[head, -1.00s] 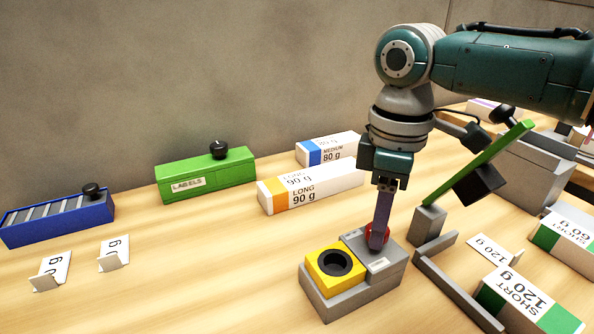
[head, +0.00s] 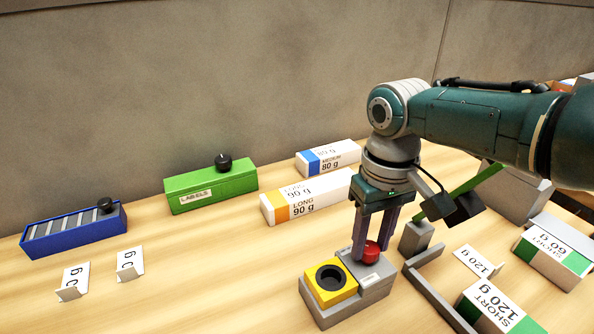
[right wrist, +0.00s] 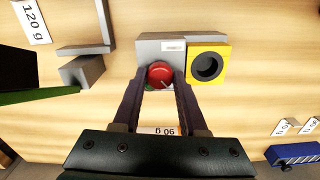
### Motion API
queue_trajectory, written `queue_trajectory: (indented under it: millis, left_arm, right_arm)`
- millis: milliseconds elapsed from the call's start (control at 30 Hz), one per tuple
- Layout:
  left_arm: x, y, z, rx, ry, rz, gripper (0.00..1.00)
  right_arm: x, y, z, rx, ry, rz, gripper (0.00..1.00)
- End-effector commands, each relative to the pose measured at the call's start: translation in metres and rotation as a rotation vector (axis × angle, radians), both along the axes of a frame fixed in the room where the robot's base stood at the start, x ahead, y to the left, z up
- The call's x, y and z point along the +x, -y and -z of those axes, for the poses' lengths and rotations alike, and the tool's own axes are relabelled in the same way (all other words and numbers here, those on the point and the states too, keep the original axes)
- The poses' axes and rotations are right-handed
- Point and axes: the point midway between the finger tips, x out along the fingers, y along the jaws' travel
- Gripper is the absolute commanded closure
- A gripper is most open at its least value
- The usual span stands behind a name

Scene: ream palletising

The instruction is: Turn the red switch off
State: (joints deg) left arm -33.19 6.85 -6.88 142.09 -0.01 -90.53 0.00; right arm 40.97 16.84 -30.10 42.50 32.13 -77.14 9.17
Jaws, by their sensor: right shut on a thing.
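The red switch (head: 371,251) is a round red knob on a grey box (head: 374,283), beside a yellow block with a dark round hole (head: 331,283). My right gripper (head: 371,255) comes down from above with one finger on each side of the knob. In the right wrist view, the red knob (right wrist: 160,74) sits between the two fingertips of my right gripper (right wrist: 160,80), which is shut on it. A small pale mark shows on the knob's face. The label on the grey box is too small to read. My left gripper is not in view.
A green LABELS box (head: 212,187) and a blue slotted box (head: 73,233) stand at the left. White reams (head: 308,198) lie behind the switch box. A grey bracket (head: 440,298) and a SHORT 120 g ream (head: 500,306) are close on the right.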

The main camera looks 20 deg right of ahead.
Motion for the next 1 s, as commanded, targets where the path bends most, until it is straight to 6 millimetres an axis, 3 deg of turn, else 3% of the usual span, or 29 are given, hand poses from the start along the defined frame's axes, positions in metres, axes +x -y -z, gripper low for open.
queue_trajectory:
  millis: [500,1000]
  left_arm:
    - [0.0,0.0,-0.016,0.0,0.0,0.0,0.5]
    - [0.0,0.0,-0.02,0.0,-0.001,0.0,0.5]
  right_arm:
    - [0.001,-0.001,-0.002,0.002,0.001,0.458,1.0]
    - [0.001,0.0,-0.001,0.001,0.002,0.663,1.0]
